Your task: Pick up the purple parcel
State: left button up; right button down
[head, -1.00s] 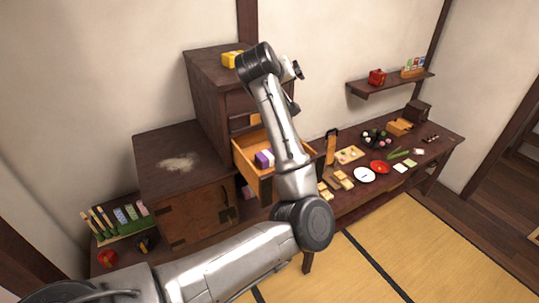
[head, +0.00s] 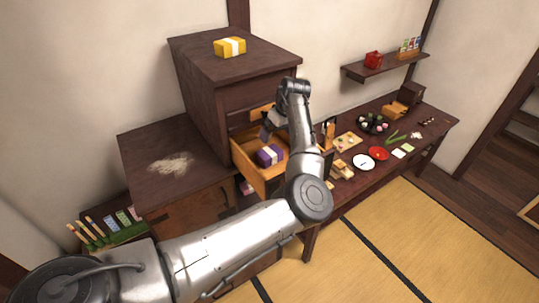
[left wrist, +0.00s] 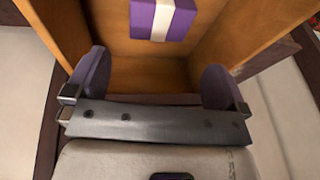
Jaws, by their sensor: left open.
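The purple parcel (head: 270,155) with a white band lies inside an open wooden drawer (head: 246,160) of the dark cabinet. It also shows in the left wrist view (left wrist: 163,18), at the top, on the drawer floor. My left gripper (head: 268,130) is above the drawer, behind and close to the parcel in the head view. In the left wrist view its two fingers (left wrist: 156,80) are spread wide, with nothing between them, and the parcel lies beyond them, apart. My right gripper is not in view.
A yellow parcel (head: 230,47) with a white band sits on top of the cabinet (head: 190,45). A long table (head: 440,125) with plates and food stands to the right. A lower cabinet (head: 140,150) stands left.

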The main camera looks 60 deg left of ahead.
aim_at(270, 152)
pick_arm(q)
jog(key=x, duration=0.4)
jog(key=shift+s+f+p, duration=0.1)
jog(key=shift+f+p, duration=0.2)
jog(key=shift+f, duration=0.05)
jog(key=shift+a+f+p, duration=0.15)
jog(key=shift+f+p, duration=0.15)
jog(key=shift+f, duration=0.15)
jog(key=p+x, duration=0.1)
jog(key=x, duration=0.2)
jog(key=shift+s+f, duration=0.1)
jog(key=shift+f, duration=0.05)
jog(key=shift+a+f, duration=0.1)
jog(key=shift+f, duration=0.45)
jog(key=c, duration=0.6)
